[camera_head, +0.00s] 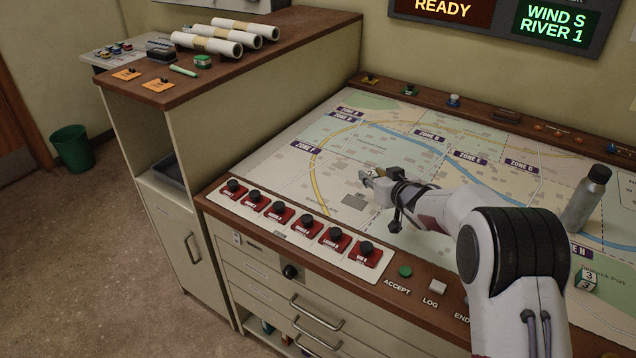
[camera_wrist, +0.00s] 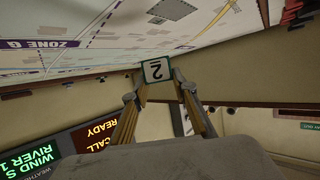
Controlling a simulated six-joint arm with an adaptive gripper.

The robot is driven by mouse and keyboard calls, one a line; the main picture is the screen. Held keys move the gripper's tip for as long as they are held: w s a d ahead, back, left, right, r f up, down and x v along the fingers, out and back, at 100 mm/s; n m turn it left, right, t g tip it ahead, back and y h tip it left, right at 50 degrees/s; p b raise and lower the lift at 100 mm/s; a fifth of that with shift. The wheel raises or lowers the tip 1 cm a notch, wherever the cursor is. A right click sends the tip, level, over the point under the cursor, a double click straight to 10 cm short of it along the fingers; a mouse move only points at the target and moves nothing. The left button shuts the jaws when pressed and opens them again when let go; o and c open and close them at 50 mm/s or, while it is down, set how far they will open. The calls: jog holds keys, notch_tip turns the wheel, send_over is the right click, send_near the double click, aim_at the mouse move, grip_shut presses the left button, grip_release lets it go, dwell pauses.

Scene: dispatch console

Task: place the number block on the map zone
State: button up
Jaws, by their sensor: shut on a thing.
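My gripper (camera_head: 369,178) is over the middle of the map in the head view. In the wrist view my gripper (camera_wrist: 158,84) has its two fingers shut on a number block (camera_wrist: 155,70), whose white face shows a 2. In the head view the block is small and mostly hidden at the fingertips. The map (camera_head: 283,172) is a pale sheet on the console with purple labels for several zones, a blue river and a yellow road. I cannot tell which zone lies under the block, or whether it touches the map. Another number block (camera_head: 587,281), marked 3, sits at the right.
A grey bottle (camera_head: 586,198) stands on the map's right side. Red stampers (camera_head: 279,212) line the front left, with a green button (camera_head: 405,271) beside them. Small coloured pieces sit on the back ledge. Rolled papers (camera_head: 235,37) lie on the left cabinet.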

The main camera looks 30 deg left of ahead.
jog(key=w+a+r, duration=0.2)
jog(key=a+r, duration=0.2)
jog(key=a, duration=0.1)
jog(key=shift+m+t+h, duration=0.3)
jog(key=shift+m+h, duration=0.1)
jog(key=shift+w+d+f, duration=0.1)
dwell(0.6)
jog(key=shift+f, duration=3.1)
jog(key=shift+f, duration=1.9)
jog(key=shift+f, duration=0.1)
